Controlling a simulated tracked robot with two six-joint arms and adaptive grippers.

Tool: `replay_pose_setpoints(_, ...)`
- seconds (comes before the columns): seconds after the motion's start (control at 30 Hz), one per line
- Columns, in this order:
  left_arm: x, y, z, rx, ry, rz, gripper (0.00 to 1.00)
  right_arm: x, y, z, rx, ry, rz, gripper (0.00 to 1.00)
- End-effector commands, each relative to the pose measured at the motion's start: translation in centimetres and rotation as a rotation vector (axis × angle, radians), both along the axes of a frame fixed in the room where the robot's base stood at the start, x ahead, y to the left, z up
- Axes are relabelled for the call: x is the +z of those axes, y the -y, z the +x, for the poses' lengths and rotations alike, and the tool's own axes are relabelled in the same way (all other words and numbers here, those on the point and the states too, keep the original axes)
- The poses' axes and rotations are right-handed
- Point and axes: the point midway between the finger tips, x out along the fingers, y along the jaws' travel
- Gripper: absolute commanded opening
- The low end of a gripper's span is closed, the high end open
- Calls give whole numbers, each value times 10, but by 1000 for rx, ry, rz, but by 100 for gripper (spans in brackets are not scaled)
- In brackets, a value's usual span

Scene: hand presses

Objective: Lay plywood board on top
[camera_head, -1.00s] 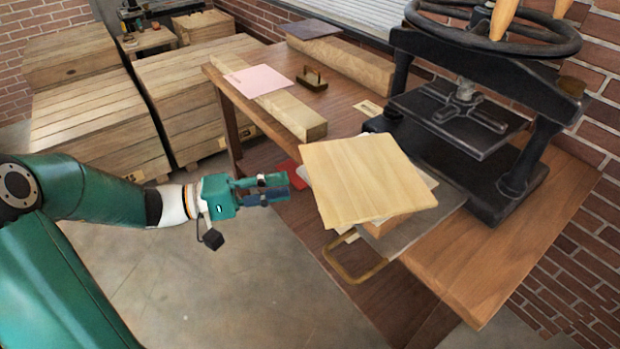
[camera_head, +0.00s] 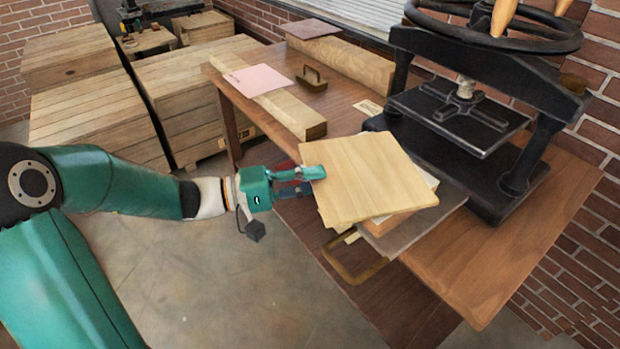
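The plywood board (camera_head: 368,180) is a pale square sheet. It lies askew on a small stack of white sheets and a wooden block (camera_head: 392,223), which sits on a grey plate (camera_head: 430,222) in front of the black press (camera_head: 462,120). My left gripper (camera_head: 306,181) is at the board's left edge. Its upper finger overlaps the board's top face and its other finger appears lower, beside or under the edge. The fingers look apart, with a gap between them; contact with the board cannot be told. My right gripper is not in view.
A brass loop handle (camera_head: 352,272) projects below the grey plate. A pink sheet (camera_head: 258,79) lies on a wooden beam (camera_head: 290,113), near a small brown handled block (camera_head: 312,79). Wooden crates (camera_head: 75,108) stand at the left. The table's right front (camera_head: 478,275) is clear.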

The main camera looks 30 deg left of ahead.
Motion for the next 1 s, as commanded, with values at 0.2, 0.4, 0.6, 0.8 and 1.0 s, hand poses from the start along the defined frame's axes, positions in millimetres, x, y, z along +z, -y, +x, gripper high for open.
replay_pose_setpoints(0.2, 0, 0, 0, 0, 0, 0, 3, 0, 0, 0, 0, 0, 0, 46)
replay_pose_setpoints(0.4, 0, 0, 0, 1, -1, 1, 0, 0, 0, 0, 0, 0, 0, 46)
replay_pose_setpoints(0.6, 4, 0, 0, 1, 1, 1, 0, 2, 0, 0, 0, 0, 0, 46)
replay_pose_setpoints(0.8, 28, -1, 0, 1, 4, 3, 0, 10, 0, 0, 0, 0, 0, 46)
replay_pose_setpoints(1.0, 30, -1, 0, 1, 1, 1, 0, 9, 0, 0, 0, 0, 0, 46)
